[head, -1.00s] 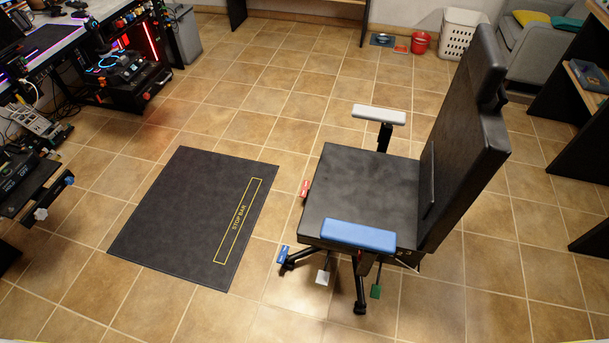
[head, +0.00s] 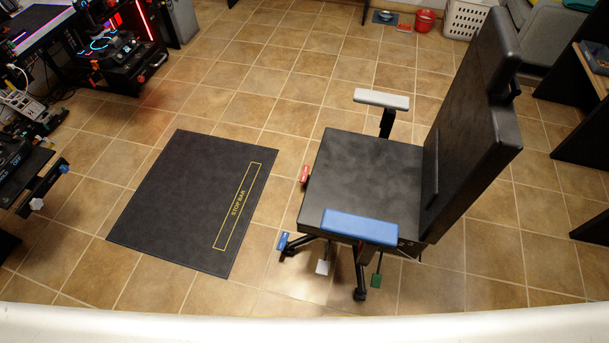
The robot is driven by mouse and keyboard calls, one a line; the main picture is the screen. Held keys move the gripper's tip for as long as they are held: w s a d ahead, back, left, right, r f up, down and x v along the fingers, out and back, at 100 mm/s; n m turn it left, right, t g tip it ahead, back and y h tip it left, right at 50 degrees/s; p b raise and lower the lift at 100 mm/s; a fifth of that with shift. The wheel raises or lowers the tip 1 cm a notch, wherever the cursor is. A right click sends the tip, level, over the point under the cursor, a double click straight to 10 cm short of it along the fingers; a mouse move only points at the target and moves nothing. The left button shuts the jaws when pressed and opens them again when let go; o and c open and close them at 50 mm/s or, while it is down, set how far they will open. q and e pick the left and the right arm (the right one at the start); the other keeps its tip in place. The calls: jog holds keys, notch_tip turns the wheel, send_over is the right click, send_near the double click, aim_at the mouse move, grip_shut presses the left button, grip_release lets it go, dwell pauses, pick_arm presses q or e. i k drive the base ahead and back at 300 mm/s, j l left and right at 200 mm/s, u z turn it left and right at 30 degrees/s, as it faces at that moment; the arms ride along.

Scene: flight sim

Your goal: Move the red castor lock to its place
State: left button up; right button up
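The red castor lock (head: 304,176) shows as a small red tab at the left edge of the black chair's seat (head: 362,180), low beside it. A blue castor lock (head: 283,241) sits at the end of a chair leg nearer to me. The chair has a blue armrest (head: 360,227) on the near side and a white armrest (head: 382,99) on the far side. Much of the chair's base is hidden under the seat. Neither of my grippers is in view.
A dark mat (head: 192,203) marked STOP BAR lies on the tiled floor left of the chair. A desk with sim gear (head: 120,60) stands at the upper left. A red bucket (head: 425,21) and a white basket (head: 462,20) stand at the back. Floor around the mat is clear.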

aim_at(304, 173)
jog(key=i+j+u, duration=0.35)
jog(key=j, duration=0.35)
jog(key=i+j+u, duration=0.4)
jog(key=j, duration=0.25)
jog(key=i+j+u, duration=0.35)
jog(key=i+j+z, duration=0.25)
jog(key=i, duration=0.2)
jog(key=i+j+z, duration=0.3)
jog(key=i, duration=0.15)
jog(key=i+l+z, duration=0.2)
jog(key=i+z, duration=0.6)
jog(key=i+j+z, duration=0.1)
jog(key=i+z, duration=0.35)
